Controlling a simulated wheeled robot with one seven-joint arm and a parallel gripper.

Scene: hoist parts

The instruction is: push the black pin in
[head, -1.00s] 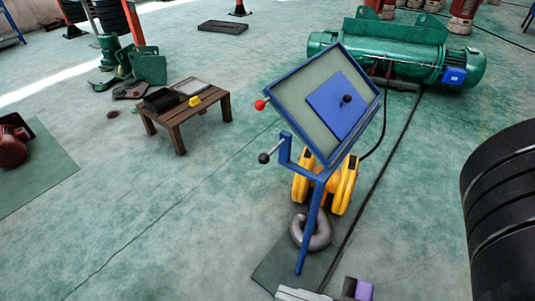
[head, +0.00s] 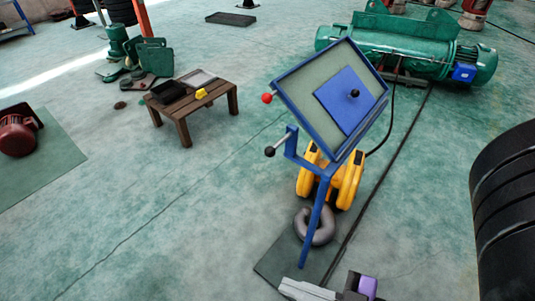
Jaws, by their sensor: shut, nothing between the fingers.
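The black pin shows in the head view as a black ball knob (head: 269,151) on a thin metal rod. The rod sticks out to the left of an upright blue bracket (head: 291,143) on a blue stand, and a length of it shows between knob and bracket. My gripper (head: 292,288) is at the bottom edge, partly cut off. Its pale fingers point left and look shut and empty. It is well below the knob in the picture and apart from it. The far end of the rod is hidden.
A tilted tray (head: 299,91) tops the stand, with a blue plate (head: 340,101) bearing another black knob. A red knob (head: 267,98) sticks out at its left. A yellow hoist part (head: 347,180) and grey hook (head: 314,228) are near the post.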

